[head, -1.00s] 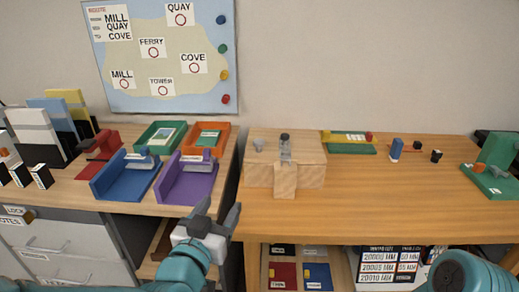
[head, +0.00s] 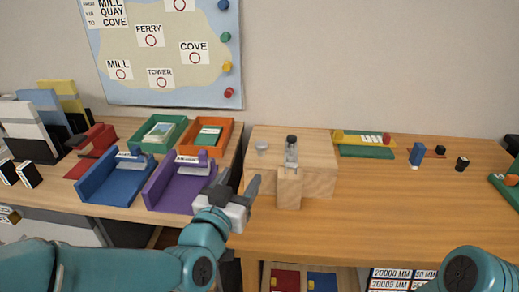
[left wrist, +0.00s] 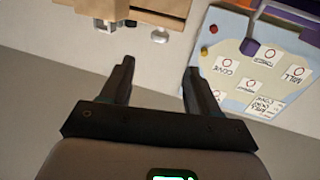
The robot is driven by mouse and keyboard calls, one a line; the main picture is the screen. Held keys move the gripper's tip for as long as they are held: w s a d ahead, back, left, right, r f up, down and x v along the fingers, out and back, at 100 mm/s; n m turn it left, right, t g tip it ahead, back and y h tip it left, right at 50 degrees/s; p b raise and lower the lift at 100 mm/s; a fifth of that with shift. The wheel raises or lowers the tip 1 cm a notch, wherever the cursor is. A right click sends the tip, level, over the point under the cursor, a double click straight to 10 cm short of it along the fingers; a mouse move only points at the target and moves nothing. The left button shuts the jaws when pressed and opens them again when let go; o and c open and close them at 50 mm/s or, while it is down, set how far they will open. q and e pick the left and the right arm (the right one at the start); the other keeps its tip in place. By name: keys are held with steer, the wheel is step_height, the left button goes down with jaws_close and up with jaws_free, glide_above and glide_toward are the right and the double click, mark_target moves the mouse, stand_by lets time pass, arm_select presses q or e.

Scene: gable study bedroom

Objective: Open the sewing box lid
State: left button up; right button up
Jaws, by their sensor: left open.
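The light wooden box (head: 318,178), which I take for the sewing box, sits on the desk with its top closed. A small pale knob (head: 262,146) and a clear dark-capped jar (head: 291,150) stand on its top. A wooden block (head: 289,190) stands against its front. My left gripper (head: 238,183) is open and empty, just left of the box and apart from it. My right gripper is out of view.
A purple tray (head: 165,195) and a blue tray (head: 105,190) lie left of my gripper, with green (head: 178,129) and orange (head: 226,135) trays behind. A green-based yellow item (head: 364,152) lies right of the box. The desk's front right (head: 400,210) is clear.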

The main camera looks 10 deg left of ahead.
mark_target(259, 149)
arm_select(q)
steer(key=x, duration=1.2)
steer(key=shift+f, duration=0.1)
